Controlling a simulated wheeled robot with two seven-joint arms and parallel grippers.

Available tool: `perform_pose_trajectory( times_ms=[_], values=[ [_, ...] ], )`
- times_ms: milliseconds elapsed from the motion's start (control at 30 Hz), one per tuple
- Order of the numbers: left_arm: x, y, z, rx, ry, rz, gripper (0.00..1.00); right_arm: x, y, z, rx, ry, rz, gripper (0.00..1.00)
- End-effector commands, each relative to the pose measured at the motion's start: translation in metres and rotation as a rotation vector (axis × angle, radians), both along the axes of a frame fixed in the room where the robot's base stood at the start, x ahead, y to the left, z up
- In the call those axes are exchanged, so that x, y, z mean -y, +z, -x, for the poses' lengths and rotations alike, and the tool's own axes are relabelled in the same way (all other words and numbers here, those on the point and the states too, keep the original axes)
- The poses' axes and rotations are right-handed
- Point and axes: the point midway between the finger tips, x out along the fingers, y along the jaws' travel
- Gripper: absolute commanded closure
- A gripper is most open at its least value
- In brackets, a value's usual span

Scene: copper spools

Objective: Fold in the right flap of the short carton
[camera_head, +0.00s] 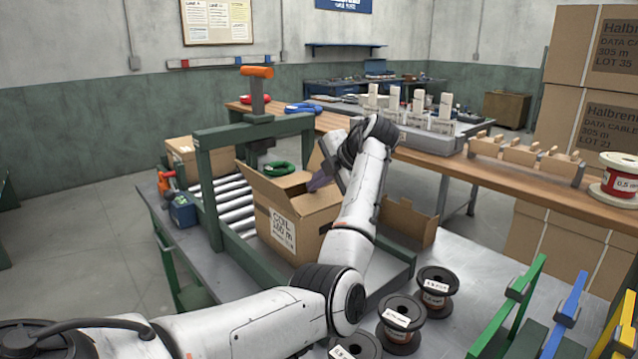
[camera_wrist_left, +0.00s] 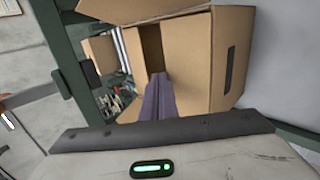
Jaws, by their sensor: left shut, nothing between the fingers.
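The carton (camera_head: 290,229) labelled "COIL 100 m" stands in the green-framed station, with a flap (camera_head: 262,188) standing out toward the left. Its right side is partly hidden behind my left arm. My left gripper (camera_head: 318,181) is at the carton's top, right of its middle, with its purple-grey fingers shut and empty. In the left wrist view, the shut fingers (camera_wrist_left: 157,78) point at the opening between the brown cardboard panels (camera_wrist_left: 185,50). I cannot tell whether they touch a flap. My right gripper is not in view.
A green coil (camera_head: 279,168) shows just behind the carton. The green press frame (camera_head: 205,185) with an orange handle spans the rollers on the left. An open cardboard piece (camera_head: 409,222) stands right of my arm. Several copper spools (camera_head: 435,291) stand at the front right.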

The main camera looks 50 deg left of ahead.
Motion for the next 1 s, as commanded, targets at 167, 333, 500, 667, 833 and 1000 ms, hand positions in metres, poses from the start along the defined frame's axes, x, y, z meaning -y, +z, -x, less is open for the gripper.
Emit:
perform_pose_trajectory(
  times_ms=[167,333,500,667,833,1000],
  values=[
    [-0.0027,-0.0033,-0.0001,0.001,0.000,-0.001,1.00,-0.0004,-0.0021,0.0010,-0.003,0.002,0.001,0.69],
    [-0.0036,-0.0043,-0.0002,0.001,0.000,-0.001,1.00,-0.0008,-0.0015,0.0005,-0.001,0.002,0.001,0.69],
    [-0.0038,-0.0046,-0.0003,0.001,0.000,-0.001,1.00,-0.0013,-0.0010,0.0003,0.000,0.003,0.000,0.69],
    [-0.0037,-0.0046,-0.0003,0.001,-0.001,-0.001,1.00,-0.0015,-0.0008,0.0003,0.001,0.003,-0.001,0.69],
    [-0.0033,-0.0049,-0.0003,0.001,-0.001,-0.001,1.00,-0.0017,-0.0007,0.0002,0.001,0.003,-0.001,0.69],
    [0.0016,-0.0071,-0.0006,0.000,-0.001,0.000,1.00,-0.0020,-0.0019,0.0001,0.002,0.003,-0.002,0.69]
  ],
)
